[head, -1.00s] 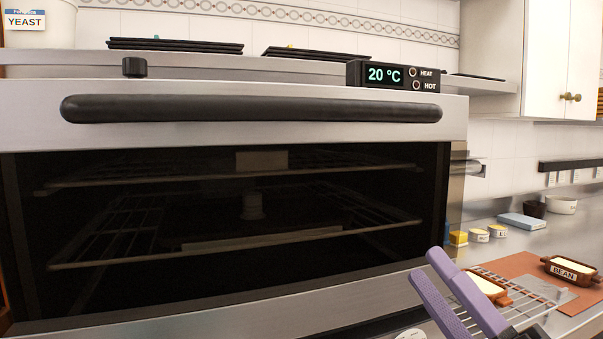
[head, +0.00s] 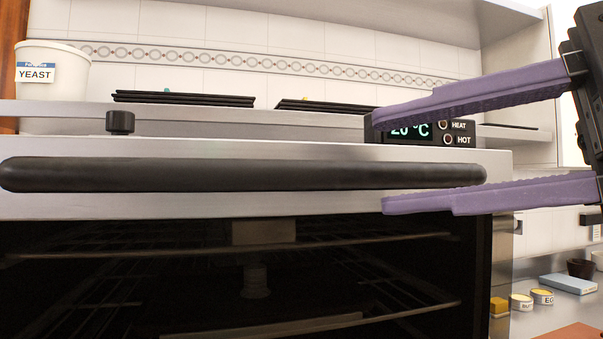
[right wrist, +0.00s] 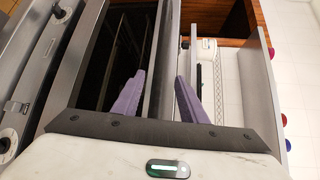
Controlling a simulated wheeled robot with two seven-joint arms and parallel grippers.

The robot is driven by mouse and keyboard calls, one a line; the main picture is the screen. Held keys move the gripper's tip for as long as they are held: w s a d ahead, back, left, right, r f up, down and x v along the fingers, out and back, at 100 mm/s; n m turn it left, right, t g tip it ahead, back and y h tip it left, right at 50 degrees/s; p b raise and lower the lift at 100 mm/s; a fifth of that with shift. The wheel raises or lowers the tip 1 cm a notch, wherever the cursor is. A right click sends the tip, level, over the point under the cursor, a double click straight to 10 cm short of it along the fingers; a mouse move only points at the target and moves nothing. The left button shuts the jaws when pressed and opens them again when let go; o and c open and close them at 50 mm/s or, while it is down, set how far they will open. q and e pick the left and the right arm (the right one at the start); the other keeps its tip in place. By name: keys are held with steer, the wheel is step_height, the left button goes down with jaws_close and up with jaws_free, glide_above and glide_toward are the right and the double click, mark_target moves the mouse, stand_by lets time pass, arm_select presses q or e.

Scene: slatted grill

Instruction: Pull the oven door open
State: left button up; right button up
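The oven door (head: 300,204) is shut, with a dark glass window under a steel band. Its long black handle (head: 230,174) runs across the band in the head view; a dark bar between the fingers in the right wrist view (right wrist: 160,62) looks like this handle. My right gripper (head: 383,157) is open, one purple finger above the handle's right part and one below it. Gaps show between fingers and handle in the head view; I cannot tell how deep the handle sits between them. My left gripper is not in view.
A display box (head: 462,132) stands on the oven top behind the upper finger. A black knob (head: 120,122) and a yeast tub (head: 52,100) are at the left. Small tubs (head: 521,301) and a blue block (head: 568,284) lie on the right counter.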

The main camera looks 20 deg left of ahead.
mark_target(315, 172)
steer(key=p+x, duration=0.1)
steer(key=x, duration=0.9)
steer(key=shift+p, duration=0.35)
steer(key=shift+c, duration=0.3)
jaws_close()
